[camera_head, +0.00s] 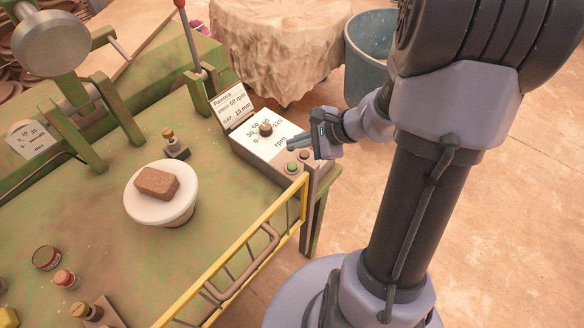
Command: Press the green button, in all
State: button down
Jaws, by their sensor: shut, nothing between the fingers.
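The green button (291,168) sits on the front end of the control box (254,166), near the right edge of the green machine table. A dark reddish button (303,155) is beside it. My gripper (290,143) comes in from the right and hovers over the box, its fingers shut and empty, pointing left. In the picture the fingertips are just above the green button. I cannot tell the exact height, but they look apart from it. The box top bears a dial with a brown knob (265,129).
A yellow guard rail (240,251) runs along the table's front edge. A white round dish (140,208) with a brown block (157,183) stands mid-table. A small post (174,147) and a red-tipped lever (190,40) are left of the box.

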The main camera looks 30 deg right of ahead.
aim_at(296, 167)
jog(key=shift+f+b, duration=2.05)
jog(key=shift+f, duration=0.7)
jog(key=shift+f, duration=0.1)
jog(key=shift+f+b, duration=0.35)
jog(key=shift+b, duration=0.3)
